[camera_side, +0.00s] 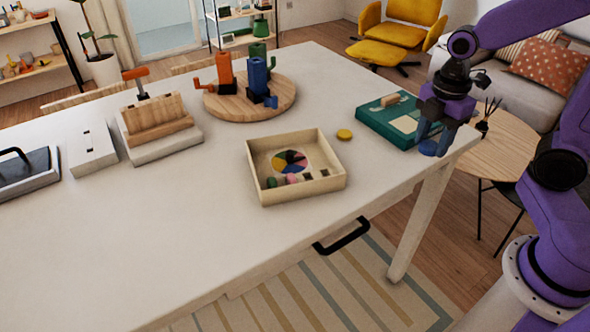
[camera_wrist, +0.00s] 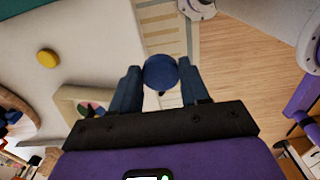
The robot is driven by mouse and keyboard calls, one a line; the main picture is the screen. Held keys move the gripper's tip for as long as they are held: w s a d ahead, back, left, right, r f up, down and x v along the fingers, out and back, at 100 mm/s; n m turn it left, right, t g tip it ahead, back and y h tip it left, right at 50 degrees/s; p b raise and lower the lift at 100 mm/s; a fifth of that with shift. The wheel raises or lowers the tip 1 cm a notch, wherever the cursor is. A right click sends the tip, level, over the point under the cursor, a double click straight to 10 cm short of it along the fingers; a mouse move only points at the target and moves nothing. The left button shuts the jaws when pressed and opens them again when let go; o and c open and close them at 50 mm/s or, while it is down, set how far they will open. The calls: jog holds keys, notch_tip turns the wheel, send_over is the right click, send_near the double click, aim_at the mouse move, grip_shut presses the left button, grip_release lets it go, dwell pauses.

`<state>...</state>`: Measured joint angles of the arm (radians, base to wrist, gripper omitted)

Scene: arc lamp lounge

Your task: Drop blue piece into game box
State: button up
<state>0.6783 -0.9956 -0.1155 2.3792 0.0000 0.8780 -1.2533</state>
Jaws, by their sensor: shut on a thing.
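The blue piece (camera_side: 429,148) is a small round disc between the fingertips of my gripper (camera_side: 432,140). In the wrist view the blue piece (camera_wrist: 160,71) sits between both fingers of my gripper (camera_wrist: 161,78), which are shut on it. The gripper is at the right end of the white table, by the front corner of a green box. The game box (camera_side: 295,167) is an open, shallow, pale wooden tray to the left of my gripper. It holds a colored wheel and a few small pieces, one green and one pink. Part of it shows in the wrist view (camera_wrist: 68,97).
A yellow disc (camera_side: 344,134) lies on the table (camera_side: 215,235) between the game box and the green box (camera_side: 392,117). A round wooden board (camera_side: 222,107) with upright colored figures stands behind. A wooden holder (camera_side: 156,122) is farther left.

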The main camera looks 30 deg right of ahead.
dwell(0.5)
jog(key=w+a+f, duration=0.2)
jog(key=w+a, duration=1.5)
jog(key=w, duration=0.5)
jog(key=shift+a+f, duration=0.2)
jog(key=shift+f, duration=2.65)
jog(key=o, duration=1.1)
jog(key=shift+w+r, duration=0.1)
jog(key=shift+r, duration=0.05)
notch_tip(320, 180, up, 17)
jog(key=shift+r, duration=0.1)
